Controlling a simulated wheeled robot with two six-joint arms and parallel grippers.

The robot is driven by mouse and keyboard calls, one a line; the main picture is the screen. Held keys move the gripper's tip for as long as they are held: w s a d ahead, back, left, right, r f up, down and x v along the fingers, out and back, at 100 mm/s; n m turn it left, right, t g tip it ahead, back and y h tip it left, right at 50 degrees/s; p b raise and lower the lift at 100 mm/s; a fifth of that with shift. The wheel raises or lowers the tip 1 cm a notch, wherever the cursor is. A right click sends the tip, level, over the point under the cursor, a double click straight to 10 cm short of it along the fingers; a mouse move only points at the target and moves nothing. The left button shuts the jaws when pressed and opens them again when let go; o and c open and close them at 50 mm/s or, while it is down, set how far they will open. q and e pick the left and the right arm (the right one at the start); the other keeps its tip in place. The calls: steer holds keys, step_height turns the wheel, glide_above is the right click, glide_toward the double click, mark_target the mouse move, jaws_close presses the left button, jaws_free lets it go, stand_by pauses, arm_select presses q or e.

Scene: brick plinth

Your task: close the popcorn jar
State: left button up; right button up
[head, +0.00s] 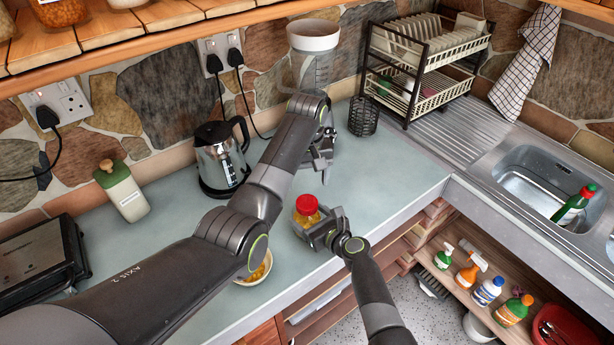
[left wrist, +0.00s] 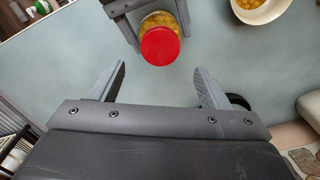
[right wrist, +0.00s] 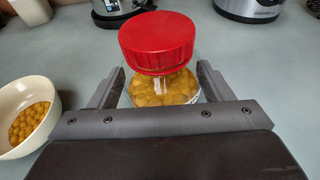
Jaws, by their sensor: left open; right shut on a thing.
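The popcorn jar (head: 304,219) is clear glass with yellow kernels inside, and stands upright at the counter's front. Its red lid (right wrist: 158,43) is on top of the jar in the right wrist view. Clear glass shows between lid and kernels; I cannot tell whether the lid is tight. My right gripper (right wrist: 160,85) is shut around the jar's body (right wrist: 165,90), below the lid. My left gripper (head: 322,155) is open and empty, behind the jar over the counter. In the left wrist view the red lid (left wrist: 160,46) lies beyond my left gripper's fingertips (left wrist: 160,75).
A white bowl of kernels (right wrist: 12,98) stands beside the jar, partly hidden by my left arm in the head view. Counter right of the jar is clear.

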mark_target(307, 202)
arm_select(q)
steer(key=n, duration=0.4)
steer(key=shift+r+n, duration=0.2)
steer(key=shift+n, duration=0.2)
steer(key=shift+f, duration=4)
